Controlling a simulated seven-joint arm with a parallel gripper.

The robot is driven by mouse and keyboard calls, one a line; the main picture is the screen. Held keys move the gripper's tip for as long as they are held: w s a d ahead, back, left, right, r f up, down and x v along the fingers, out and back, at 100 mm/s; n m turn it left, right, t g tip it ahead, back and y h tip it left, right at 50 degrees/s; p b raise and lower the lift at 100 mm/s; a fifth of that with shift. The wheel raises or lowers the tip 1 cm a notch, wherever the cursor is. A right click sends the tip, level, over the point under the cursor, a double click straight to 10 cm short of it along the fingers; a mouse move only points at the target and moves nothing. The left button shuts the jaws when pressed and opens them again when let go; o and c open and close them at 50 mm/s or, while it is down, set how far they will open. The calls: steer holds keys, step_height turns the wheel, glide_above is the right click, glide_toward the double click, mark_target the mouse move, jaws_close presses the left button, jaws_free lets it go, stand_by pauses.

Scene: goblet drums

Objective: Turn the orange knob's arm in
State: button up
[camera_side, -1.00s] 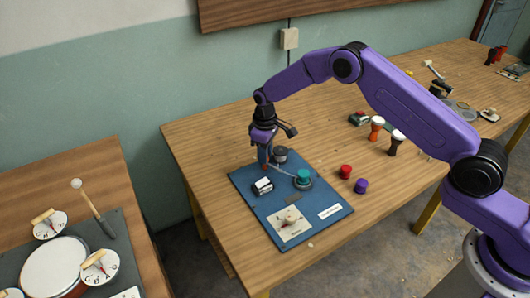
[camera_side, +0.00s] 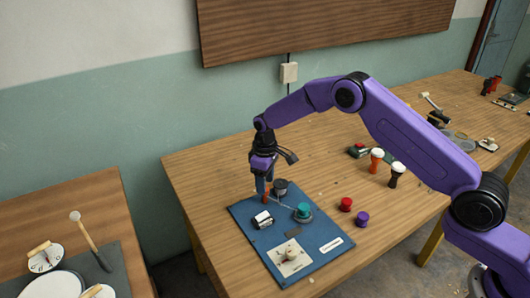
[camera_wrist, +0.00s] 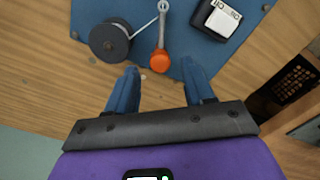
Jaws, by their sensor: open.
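The orange knob (camera_wrist: 160,61) stands at the end of a thin grey arm (camera_wrist: 162,28), near the edge of the blue board (camera_wrist: 177,20). In the wrist view this arm runs from the knob up to a round pivot at the top. My gripper (camera_wrist: 159,68) is open, its two blue fingers apart, with the knob showing ahead of and between the fingertips. I cannot tell how much height separates them. In the side view my gripper (camera_side: 263,190) points down at the board's far corner, and the orange knob (camera_side: 267,193) shows partly beside the fingers.
A grey spool (camera_wrist: 109,41) with a pale cord is left of the knob; a black-and-white block (camera_wrist: 217,18) is to the right. A teal knob (camera_side: 302,211) is also on the board. Red (camera_side: 346,204) and purple (camera_side: 362,218) pieces stand on the table.

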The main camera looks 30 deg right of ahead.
step_height(320, 180, up, 15)
stand_by(0.4)
steer(key=shift+r, duration=0.1)
steer(key=s+r+n, duration=0.1)
steer(key=s+r, duration=0.2)
steer(key=s, duration=0.8)
steer(key=s+r+n, duration=0.2)
steer(key=s+r, duration=0.1)
steer(key=s, duration=0.8)
steer(key=s+d+f+n, duration=0.1)
steer(key=s+d, duration=0.4)
steer(key=s, duration=0.6)
steer(key=s+d+f+n, duration=0.1)
steer(key=s+d, duration=0.5)
steer(key=s, duration=0.5)
steer(key=shift+f, duration=0.2)
